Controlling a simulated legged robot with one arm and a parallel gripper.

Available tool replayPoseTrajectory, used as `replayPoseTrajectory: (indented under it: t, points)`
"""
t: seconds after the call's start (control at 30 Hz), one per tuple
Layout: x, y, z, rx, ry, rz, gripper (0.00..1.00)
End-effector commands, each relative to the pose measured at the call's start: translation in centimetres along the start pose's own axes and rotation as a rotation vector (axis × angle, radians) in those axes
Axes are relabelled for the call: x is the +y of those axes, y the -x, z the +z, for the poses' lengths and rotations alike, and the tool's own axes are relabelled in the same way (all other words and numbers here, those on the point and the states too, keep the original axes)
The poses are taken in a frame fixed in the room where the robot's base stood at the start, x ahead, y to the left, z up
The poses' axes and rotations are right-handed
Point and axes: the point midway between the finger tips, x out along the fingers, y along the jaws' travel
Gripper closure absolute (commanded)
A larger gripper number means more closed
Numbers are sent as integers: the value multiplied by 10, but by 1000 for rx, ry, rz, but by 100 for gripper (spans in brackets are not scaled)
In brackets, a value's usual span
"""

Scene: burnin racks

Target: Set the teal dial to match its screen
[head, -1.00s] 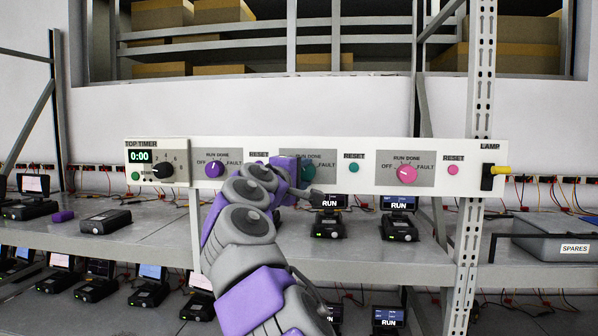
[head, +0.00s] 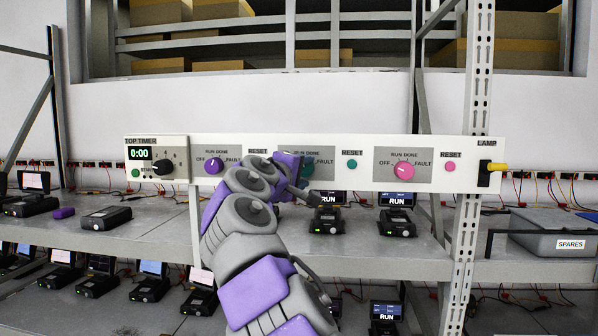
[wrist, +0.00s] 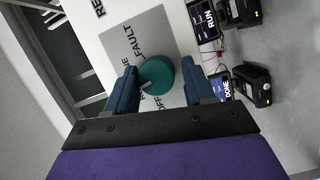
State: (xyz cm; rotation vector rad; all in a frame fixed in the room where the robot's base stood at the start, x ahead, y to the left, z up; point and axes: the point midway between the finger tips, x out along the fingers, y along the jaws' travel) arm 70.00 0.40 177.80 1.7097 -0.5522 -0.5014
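The teal dial (wrist: 157,75) sits on a grey plate (wrist: 148,42) marked OFF, RUN, DONE and FAULT. Its white pointer is on the side of the RUN and DONE marks; which one is hard to tell. In the head view my arm hides much of the dial (head: 308,167). My gripper (wrist: 157,88) has one finger on each side of the dial, and a slight gap seems to show on the right; firm contact cannot be made out. In the wrist view a screen reading DONE (wrist: 226,88) lies level with the dial, and a RUN screen (wrist: 209,22) lies farther up.
A purple dial (head: 213,165) and a pink dial (head: 404,170) share the white panel (head: 450,148). A teal reset button (head: 352,164) is right of the teal dial. A timer (head: 157,160), a yellow lamp lever (head: 496,168) and a spares bin (head: 555,232) are also there.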

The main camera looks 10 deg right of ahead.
Motion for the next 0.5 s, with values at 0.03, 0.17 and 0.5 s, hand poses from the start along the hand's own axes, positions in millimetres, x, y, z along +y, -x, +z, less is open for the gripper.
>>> replayPoseTrajectory:
  t: [0.03, 0.17, 0.5]
  points:
    - [0, 0, -1, 1, 1, 0, 43]
    - [0, 0, -2, 3, 2, 2, 32]
    - [2, 7, -5, 7, 2, 7, 32]
